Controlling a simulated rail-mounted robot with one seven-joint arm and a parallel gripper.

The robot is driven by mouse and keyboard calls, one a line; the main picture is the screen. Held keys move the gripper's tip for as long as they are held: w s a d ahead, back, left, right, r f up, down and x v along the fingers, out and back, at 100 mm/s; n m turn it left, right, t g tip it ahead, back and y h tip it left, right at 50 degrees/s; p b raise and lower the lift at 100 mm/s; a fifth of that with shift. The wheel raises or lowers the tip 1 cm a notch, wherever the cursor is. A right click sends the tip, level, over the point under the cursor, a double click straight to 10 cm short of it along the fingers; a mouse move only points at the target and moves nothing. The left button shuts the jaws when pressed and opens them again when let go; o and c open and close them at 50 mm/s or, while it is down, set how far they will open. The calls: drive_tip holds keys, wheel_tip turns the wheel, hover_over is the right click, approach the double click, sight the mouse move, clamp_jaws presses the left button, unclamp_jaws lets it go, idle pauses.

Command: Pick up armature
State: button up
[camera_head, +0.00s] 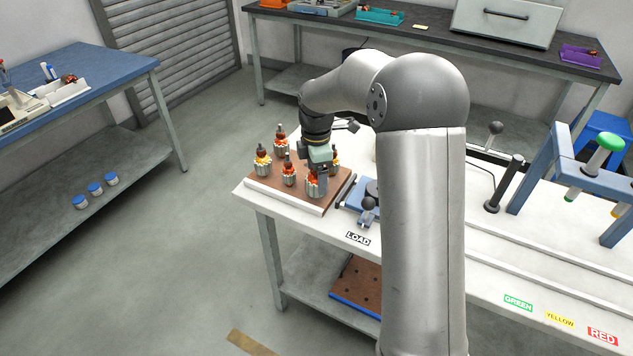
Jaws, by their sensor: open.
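Several armatures with ribbed pale bodies, orange windings and dark shafts stand upright on a brown board at the left end of the white table. One armature (263,163) is at the board's left, one (281,142) at its back and one (289,174) near its middle. Another armature (316,187) stands at the front right, directly below my gripper (318,172). My gripper points down at its top and is open. The fingers are small here, and I cannot tell whether they touch it. A further armature (336,158) is partly hidden behind my gripper.
The brown board (300,202) has a pale front edge. A blue fixture (358,196) with a grey knob stands just right of it, by the LOAD label (358,239). A blue frame with a green handle (604,150) stands farther right. My arm hides the table's middle.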

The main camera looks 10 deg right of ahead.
drive_tip(key=shift+f, duration=0.6)
drive_tip(key=shift+r, duration=0.1)
drive_tip(key=c, duration=1.5)
drive_tip(key=shift+r, duration=0.1)
drive_tip(key=shift+w+r, duration=0.1)
drive_tip(key=shift+r, duration=0.2)
drive_tip(key=r, duration=0.2)
drive_tip(key=s+r, duration=0.1)
drive_tip(key=shift+d+r, duration=0.2)
drive_tip(key=shift+d, duration=0.05)
drive_tip(key=s+d+r, duration=0.2)
drive_tip(key=s+r, duration=0.1)
drive_tip(key=s, duration=0.1)
drive_tip(key=s+d+r+b, duration=0.1)
drive_tip(key=s+r, duration=0.2)
drive_tip(key=s+d+r, duration=0.2)
drive_tip(key=s, duration=0.2)
drive_tip(key=shift+s+d+r, duration=0.35)
drive_tip(key=shift+r, duration=0.05)
